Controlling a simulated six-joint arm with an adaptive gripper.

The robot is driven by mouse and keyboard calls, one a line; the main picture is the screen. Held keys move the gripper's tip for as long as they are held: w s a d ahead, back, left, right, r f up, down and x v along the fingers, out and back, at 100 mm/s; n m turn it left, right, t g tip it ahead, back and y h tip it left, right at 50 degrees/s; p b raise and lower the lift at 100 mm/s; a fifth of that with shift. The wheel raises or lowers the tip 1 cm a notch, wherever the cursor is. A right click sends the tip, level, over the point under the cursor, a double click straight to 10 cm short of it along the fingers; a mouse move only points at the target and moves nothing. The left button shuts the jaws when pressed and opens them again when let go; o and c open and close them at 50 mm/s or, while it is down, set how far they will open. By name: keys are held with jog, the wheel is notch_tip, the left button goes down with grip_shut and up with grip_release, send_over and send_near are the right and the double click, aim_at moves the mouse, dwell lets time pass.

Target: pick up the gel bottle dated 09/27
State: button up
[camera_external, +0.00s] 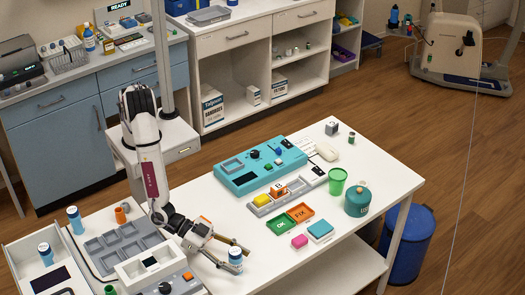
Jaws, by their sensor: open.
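Another bottle (74,221) stands at the left, behind the open tray, and a third bottle (46,256) is in the tray. My gripper (236,257) is open and low over the table, its fingers reaching right toward the first bottle. The fingers appear to lie on either side of that bottle; I cannot tell whether they touch it.
A grey compartment tray (120,243) and a grey device (170,284) stand left of my gripper. Green and orange bins (290,219), a teal console (262,165), a green cup (337,181) and a teal canister (358,201) are further right. The table's front right is clear.

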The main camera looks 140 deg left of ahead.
jog(key=c, duration=1.3)
jog(key=shift+r, duration=0.1)
jog(key=shift+r, duration=4.95)
